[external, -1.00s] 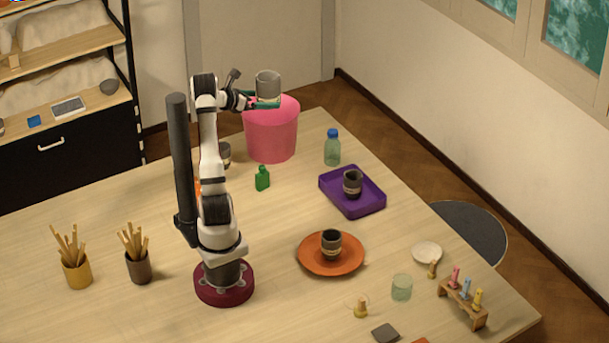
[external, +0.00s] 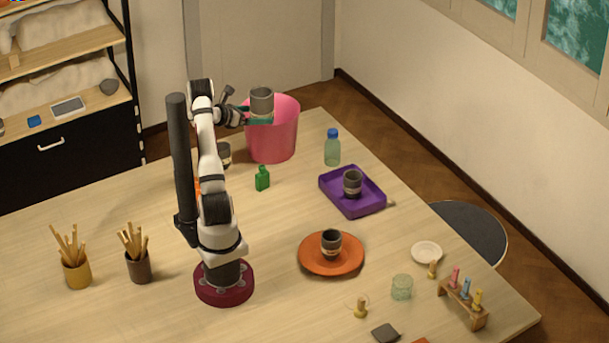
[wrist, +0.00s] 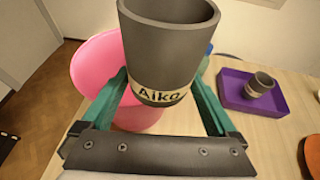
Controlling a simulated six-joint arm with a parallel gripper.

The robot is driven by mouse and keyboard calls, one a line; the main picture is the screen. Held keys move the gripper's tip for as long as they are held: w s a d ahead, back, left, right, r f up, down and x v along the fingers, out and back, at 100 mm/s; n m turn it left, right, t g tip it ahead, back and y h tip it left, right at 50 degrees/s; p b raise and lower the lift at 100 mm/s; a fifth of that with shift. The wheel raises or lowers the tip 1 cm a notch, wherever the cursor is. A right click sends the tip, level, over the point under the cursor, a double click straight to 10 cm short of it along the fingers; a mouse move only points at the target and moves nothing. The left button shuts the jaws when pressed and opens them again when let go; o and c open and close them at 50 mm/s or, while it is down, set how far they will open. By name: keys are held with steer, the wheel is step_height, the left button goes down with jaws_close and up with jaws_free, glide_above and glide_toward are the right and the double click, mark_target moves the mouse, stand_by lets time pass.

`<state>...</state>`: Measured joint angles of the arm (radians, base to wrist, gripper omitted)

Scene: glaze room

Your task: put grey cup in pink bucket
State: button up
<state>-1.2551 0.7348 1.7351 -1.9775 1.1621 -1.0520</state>
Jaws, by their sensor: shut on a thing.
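My gripper (external: 260,119) is shut on a grey cup (external: 262,101) with a cream band, and holds it upright. In the wrist view the cup (wrist: 165,45) sits between the green fingers and its band reads "Aiko". The pink bucket (external: 282,140) stands at the table's far end. In the external view the held cup overlaps the left part of the bucket's rim; whether it is over the opening or in front of it is hard to tell. In the wrist view the bucket (wrist: 92,72) is behind and left of the cup, partly hidden.
Other dark cups stand on an orange plate (external: 345,268), in a purple tray (external: 368,206), and behind my arm (external: 225,153). A blue-capped bottle (external: 332,150) and a small green bottle (external: 262,179) stand near the bucket. Pots of sticks are at left.

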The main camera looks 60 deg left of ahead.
steer(key=o, duration=1.3)
steer(key=shift+f, duration=0.1)
steer(key=shift+c, duration=0.2)
steer(key=shift+s+r, duration=0.15)
steer(key=shift+r, duration=0.65)
steer(key=v, duration=1.2)
steer(key=w+d+m+g+h, duration=0.35)
steer(key=d+m, duration=0.45)
steer(key=d, duration=0.5)
steer(key=w+d+m+g+h, duration=0.2)
steer(key=w+d+m+h, duration=0.2)
steer(key=d+m, duration=0.55)
steer(key=s+d+m+g, duration=0.3)
steer(key=d+m, duration=0.1)
steer(key=d, duration=0.3)
steer(key=s+d+m+g, duration=0.2)
steer(key=d+m, duration=0.1)
steer(key=d, duration=0.4)
steer(key=s+d+f+m+g+y, duration=0.1)
steer(key=s+m+g+y, duration=0.2)
steer(key=s+m+y, duration=0.4)
steer(key=s+m, duration=0.5)
steer(key=m, duration=0.6)
steer(key=shift+d+f+y, duration=0.25)
steer(key=shift+f+y, duration=0.1)
steer(key=shift+f, duration=0.05)
